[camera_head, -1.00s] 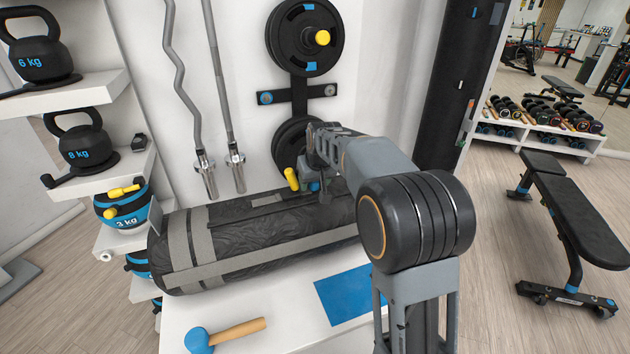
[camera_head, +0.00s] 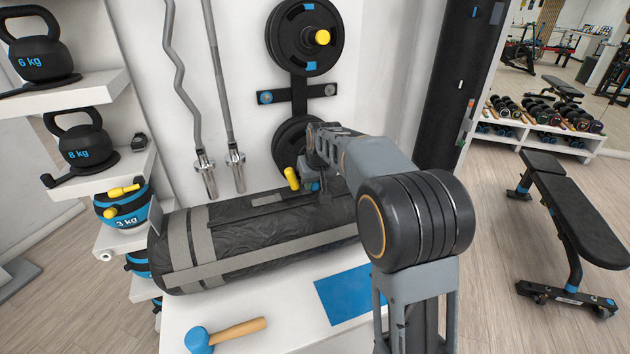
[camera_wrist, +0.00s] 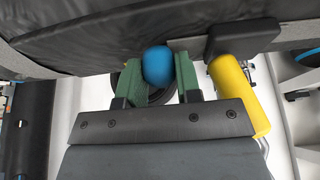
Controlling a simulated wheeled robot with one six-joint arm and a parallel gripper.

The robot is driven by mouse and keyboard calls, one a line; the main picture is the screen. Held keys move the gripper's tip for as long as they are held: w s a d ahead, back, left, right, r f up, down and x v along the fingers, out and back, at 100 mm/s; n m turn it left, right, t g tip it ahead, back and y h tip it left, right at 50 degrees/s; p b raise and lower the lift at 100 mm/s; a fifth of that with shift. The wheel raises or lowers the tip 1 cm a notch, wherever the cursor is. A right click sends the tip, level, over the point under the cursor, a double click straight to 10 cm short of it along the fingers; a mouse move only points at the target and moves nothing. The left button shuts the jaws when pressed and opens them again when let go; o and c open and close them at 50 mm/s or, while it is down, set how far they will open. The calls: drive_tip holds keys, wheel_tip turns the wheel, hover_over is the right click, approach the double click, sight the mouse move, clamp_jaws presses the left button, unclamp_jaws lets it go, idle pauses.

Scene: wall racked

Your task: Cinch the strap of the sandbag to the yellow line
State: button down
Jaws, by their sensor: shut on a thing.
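The black sandbag (camera_head: 280,240) lies along the white bench with grey straps (camera_head: 195,245) around and along it. A dark strip with a grey piece (camera_head: 266,200) runs along its top toward my gripper (camera_head: 318,186), which is at the bag's upper right side. In the wrist view my gripper's green fingers (camera_wrist: 157,80) are shut on a blue ball-shaped knob (camera_wrist: 158,64) close against the bag. A yellow cylindrical grip (camera_wrist: 238,95) is beside the fingers, joined to a black block; it also shows in the head view (camera_head: 291,178). I cannot make out a yellow line.
A blue-headed mallet (camera_head: 238,330) and a blue mat (camera_head: 345,294) lie on the bench in front of the bag. Kettlebells (camera_head: 83,142) stand on shelves at left. Weight plates (camera_head: 304,38) and bars (camera_head: 220,90) hang on the wall behind.

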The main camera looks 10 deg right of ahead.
sight(328, 187)
drive_tip(key=d, duration=0.4)
drive_tip(key=shift+w+d, duration=0.2)
drive_tip(key=shift+w, duration=0.05)
drive_tip(key=c, duration=0.8)
unclamp_jaws()
drive_tip(key=v, duration=1.3)
drive_tip(key=shift+s+r, duration=0.2)
drive_tip(key=shift+r, duration=0.2)
